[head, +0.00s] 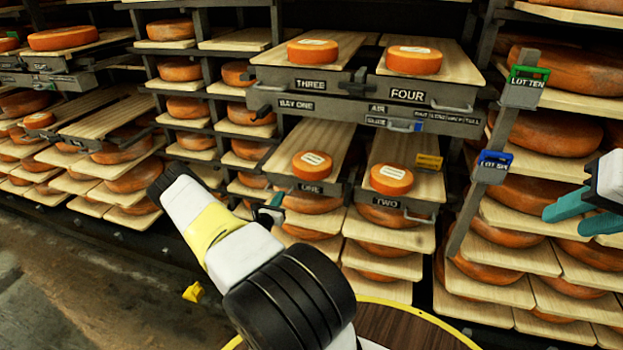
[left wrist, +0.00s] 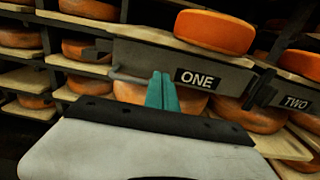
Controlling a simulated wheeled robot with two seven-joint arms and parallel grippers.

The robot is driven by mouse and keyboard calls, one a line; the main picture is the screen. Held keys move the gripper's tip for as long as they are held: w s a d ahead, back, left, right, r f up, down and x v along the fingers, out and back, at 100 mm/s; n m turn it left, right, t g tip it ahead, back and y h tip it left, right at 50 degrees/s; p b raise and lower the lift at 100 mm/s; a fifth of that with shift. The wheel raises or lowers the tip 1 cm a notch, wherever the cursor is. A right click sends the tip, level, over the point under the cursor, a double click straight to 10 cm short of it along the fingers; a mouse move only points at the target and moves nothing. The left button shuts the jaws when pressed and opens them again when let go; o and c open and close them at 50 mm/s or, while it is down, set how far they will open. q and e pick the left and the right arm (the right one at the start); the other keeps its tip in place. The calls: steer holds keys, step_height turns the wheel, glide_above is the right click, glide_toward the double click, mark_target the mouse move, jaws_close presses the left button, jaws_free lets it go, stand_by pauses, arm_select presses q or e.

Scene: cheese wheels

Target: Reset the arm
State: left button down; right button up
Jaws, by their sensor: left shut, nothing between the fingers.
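My left gripper (head: 275,203) is at the front left of the drawer labelled ONE (head: 311,187), partly hidden behind my own arm. In the left wrist view its teal fingers (left wrist: 162,92) are together and empty, in front of the drawer face (left wrist: 215,82) and left of the ONE label. A drawer handle (left wrist: 128,78) shows just left of the fingers; whether they touch it I cannot tell. My right gripper (head: 582,212) is at the right edge, with its two teal fingers apart and nothing seen between them.
Drawer TWO (head: 401,207) is beside ONE; THREE (head: 312,84) and FOUR (head: 408,95) are above. Each bears a labelled cheese wheel. A post on the right carries a green tag (head: 527,87) and a blue tag (head: 493,167). Shelves of cheese surround them. Open floor (head: 80,280) lies lower left.

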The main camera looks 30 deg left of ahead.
arm_select(q)
steer(key=v, duration=0.7)
steer(key=w+d+r+m+h, duration=0.4)
steer(key=d+r+m+h, duration=0.1)
steer(key=d+r, duration=0.15)
steer(key=w+d+r+m+h, duration=0.4)
steer(key=d+r+h, duration=0.1)
steer(key=d+r, duration=0.15)
steer(key=s+d+r+m+g+h, duration=0.2)
steer(key=d+r+m+g+h, duration=0.55)
steer(key=d+r+m, duration=0.8)
steer(key=s+d+r+m+g+y, duration=0.5)
steer(key=s+d+r+m+g, duration=0.25)
steer(key=s+d, duration=0.55)
steer(key=s+r+m+t+y, duration=0.1)
steer(key=s+r+m+y, duration=0.2)
steer(key=s, duration=0.3)
steer(key=s+a+r+m+t+y, duration=0.1)
steer(key=s+r+m+t+y, duration=0.1)
steer(key=s, duration=0.5)
step_height(320, 180, up, 4)
steer(key=shift+f+m+t+y, duration=0.3)
steer(key=shift+m+y, duration=0.35)
steer(key=shift+m, duration=0.45)
